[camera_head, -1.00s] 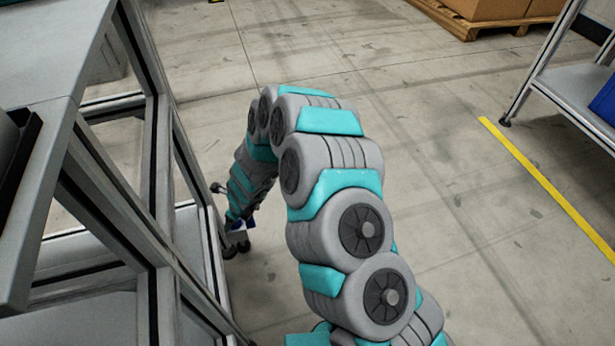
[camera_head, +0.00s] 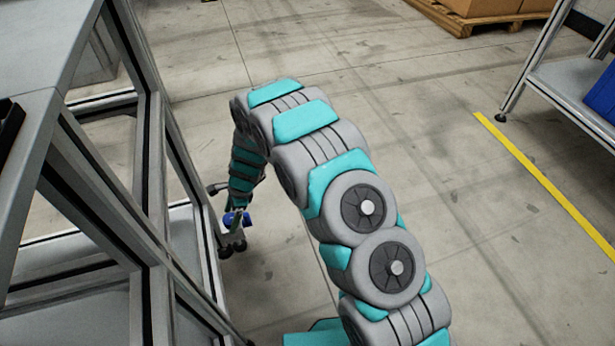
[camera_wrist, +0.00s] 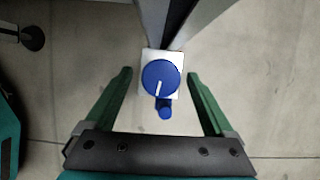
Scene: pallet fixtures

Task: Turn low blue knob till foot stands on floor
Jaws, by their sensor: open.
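The blue knob (camera_wrist: 160,77) is round with a white line on its top. It sits on a pale square plate (camera_wrist: 148,56) at the low end of a metal frame post. A smaller blue part (camera_wrist: 165,110) shows just below it in the wrist view. My gripper (camera_wrist: 156,74) is open, with one green finger on each side of the knob and a gap to both. In the head view, the blue knob (camera_head: 236,219) shows low beside the frame, partly behind my arm. Whether a foot under it touches the floor cannot be seen.
The metal frame bench (camera_head: 90,180) stands close along the left. A shelf rack (camera_head: 570,80) with a blue bin (camera_head: 603,98) is on the right, behind a yellow floor line (camera_head: 540,175). A pallet with boxes (camera_head: 485,15) is far back. The floor between is clear.

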